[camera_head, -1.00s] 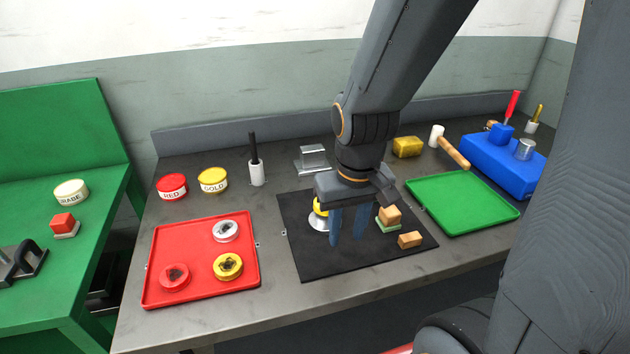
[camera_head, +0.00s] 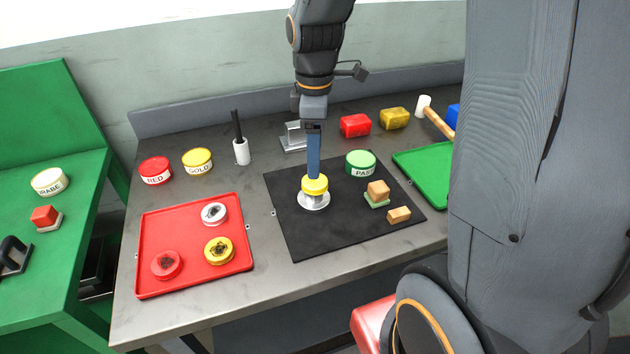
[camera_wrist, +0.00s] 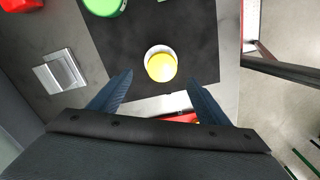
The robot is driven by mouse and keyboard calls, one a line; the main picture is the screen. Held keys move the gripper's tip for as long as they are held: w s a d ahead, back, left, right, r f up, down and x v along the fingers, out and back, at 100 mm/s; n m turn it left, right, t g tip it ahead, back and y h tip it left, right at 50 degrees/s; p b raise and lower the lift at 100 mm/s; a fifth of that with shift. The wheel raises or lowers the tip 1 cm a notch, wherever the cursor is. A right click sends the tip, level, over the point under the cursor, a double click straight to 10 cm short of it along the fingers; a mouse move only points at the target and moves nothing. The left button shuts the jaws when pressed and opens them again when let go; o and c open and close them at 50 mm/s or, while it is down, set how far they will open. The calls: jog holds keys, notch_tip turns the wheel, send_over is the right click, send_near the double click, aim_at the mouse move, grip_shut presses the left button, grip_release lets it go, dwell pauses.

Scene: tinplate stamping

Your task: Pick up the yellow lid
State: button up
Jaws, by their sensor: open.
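The yellow lid (camera_head: 314,186) sits on a round silver-white piece (camera_head: 314,204) on the black mat (camera_head: 300,240). In the wrist view the yellow lid (camera_wrist: 161,67) shows from above, with a pale rim around it. My gripper (camera_head: 314,174) points down right at the lid, its fingers seen edge-on and overlapping in the head view. In the wrist view my gripper (camera_wrist: 160,77) is open, with one blue finger on each side and the lid between and just beyond the tips. I cannot tell whether the fingers touch it.
A green-topped tin (camera_head: 361,163) and wooden blocks (camera_head: 378,192) share the mat. A red tray (camera_head: 180,217) with several round lids lies left, a green tray (camera_head: 425,172) right. Red (camera_head: 155,171) and gold (camera_head: 197,161) tins, a metal block (camera_head: 293,138) and a red block (camera_head: 355,125) stand behind.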

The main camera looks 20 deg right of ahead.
aim_at(315, 184)
jog(key=shift+s+f+p, duration=0.2)
jog(key=shift+f+p, duration=0.85)
jog(key=shift+f, duration=2.3)
jog(key=c, duration=1.1)
jog(key=shift+r, duration=0.15)
